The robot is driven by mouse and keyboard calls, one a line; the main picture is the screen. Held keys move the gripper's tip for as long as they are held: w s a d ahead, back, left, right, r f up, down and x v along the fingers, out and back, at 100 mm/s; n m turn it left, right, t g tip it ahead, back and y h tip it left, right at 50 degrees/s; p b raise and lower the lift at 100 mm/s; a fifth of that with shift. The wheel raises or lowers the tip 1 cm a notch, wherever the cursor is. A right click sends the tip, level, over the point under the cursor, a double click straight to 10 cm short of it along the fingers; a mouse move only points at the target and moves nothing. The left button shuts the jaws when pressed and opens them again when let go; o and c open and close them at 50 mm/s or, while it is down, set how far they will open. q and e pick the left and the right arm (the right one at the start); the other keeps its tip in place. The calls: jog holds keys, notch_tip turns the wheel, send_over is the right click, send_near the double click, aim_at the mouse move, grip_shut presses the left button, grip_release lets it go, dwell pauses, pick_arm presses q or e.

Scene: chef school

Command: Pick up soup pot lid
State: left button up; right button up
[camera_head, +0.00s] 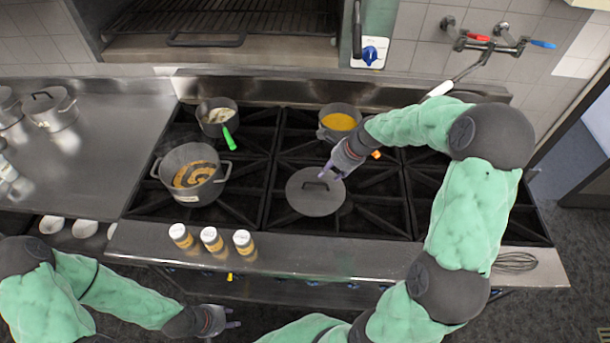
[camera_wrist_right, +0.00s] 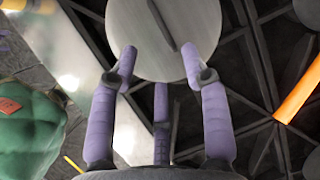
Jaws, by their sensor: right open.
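The soup pot lid (camera_head: 310,198) is a round dark grey disc with a bar handle (camera_head: 311,184) on top, lying flat on the stove grate at the middle front. My right gripper (camera_head: 329,173) is open just above the lid's upper right part, its fingers close to the handle. In the right wrist view the lid (camera_wrist_right: 195,25) fills the top, and the open fingers (camera_wrist_right: 160,65) reach to its near edge with nothing between them. I cannot tell whether they touch it. My left gripper (camera_head: 228,318) is low, in front of the stove, away from the lid; its fingers look apart.
A large pot with orange-brown soup (camera_head: 178,158) stands left of the lid. Two smaller pots (camera_head: 213,130) (camera_head: 324,134) stand at the back. Several jars (camera_head: 210,239) line the front ledge. A whisk (camera_head: 515,262) lies at the ledge's right. The grate right of the lid (camera_head: 375,205) is free.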

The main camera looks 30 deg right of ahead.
aim_at(315, 184)
jog(key=shift+b+x, duration=0.6)
jog(key=shift+x, duration=4.55)
jog(key=shift+s+a, duration=0.1)
grip_shut()
